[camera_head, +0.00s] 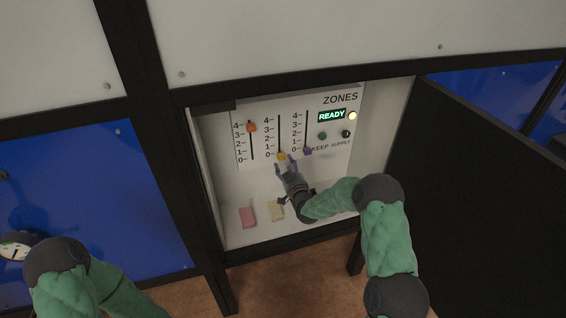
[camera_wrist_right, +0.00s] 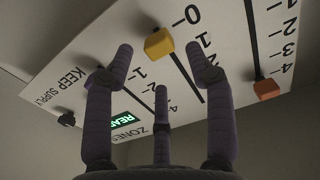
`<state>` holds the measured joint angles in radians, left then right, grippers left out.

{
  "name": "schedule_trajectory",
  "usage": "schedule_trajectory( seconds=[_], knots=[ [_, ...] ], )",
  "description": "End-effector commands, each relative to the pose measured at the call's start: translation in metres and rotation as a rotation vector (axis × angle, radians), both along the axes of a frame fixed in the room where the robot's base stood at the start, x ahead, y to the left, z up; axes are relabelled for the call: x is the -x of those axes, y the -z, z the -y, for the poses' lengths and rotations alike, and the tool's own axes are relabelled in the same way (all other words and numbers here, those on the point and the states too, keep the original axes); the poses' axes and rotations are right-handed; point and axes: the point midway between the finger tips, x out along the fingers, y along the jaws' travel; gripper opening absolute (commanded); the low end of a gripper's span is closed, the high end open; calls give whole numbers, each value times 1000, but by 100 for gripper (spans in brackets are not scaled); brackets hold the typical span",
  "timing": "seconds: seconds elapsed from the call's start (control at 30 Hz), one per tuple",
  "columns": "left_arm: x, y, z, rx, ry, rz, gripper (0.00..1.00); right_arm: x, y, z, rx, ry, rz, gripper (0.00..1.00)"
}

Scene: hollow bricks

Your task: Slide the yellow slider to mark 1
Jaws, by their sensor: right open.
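The yellow slider (camera_head: 282,156) is the middle of three on the white ZONES panel (camera_head: 340,130), at the bottom of its slot by mark 0. It also shows in the right wrist view (camera_wrist_right: 158,43) as a yellow block on a dark slot. My right gripper (camera_head: 285,163) is just in front of the slider, below it in the head view. In the right wrist view its fingers are spread (camera_wrist_right: 159,58), with the slider between and beyond the tips; I see no clear contact. My left arm shows at the lower left, its gripper out of view.
An orange slider (camera_head: 251,127) sits near mark 4 on the left, a purple slider (camera_head: 307,150) near 0 on the right. A lit READY display (camera_head: 331,115) and knobs are at right. A pink block (camera_head: 247,217) and a cream block (camera_head: 274,210) lie on the cabinet floor.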

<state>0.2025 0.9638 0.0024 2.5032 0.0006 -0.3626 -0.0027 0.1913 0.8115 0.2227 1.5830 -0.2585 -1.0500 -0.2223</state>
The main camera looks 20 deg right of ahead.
Motion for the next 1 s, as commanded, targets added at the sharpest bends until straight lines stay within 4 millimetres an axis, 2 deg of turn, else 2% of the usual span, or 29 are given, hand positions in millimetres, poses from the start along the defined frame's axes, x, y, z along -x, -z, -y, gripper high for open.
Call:
schedule_trajectory(
  seconds=[0.1,0.23,0.63,0.67,0.83,0.87,1.0],
  knots=[
    [0,4,0,0,0,0,0,-18,1,-2,0,-1,2,55],
    [0,6,0,0,0,0,0,-31,1,-2,-1,-1,1,55],
    [0,7,0,0,0,0,0,-38,0,-2,-1,0,-1,55],
    [0,7,0,0,0,0,0,-38,0,-2,-1,0,-1,52],
    [0,7,0,0,0,0,0,-38,0,-2,-1,0,-1,4],
    [0,7,0,0,0,0,0,-38,0,-1,-1,0,-1,0],
    [0,7,0,0,0,0,0,-38,0,-1,-1,1,0,0]
  ],
)
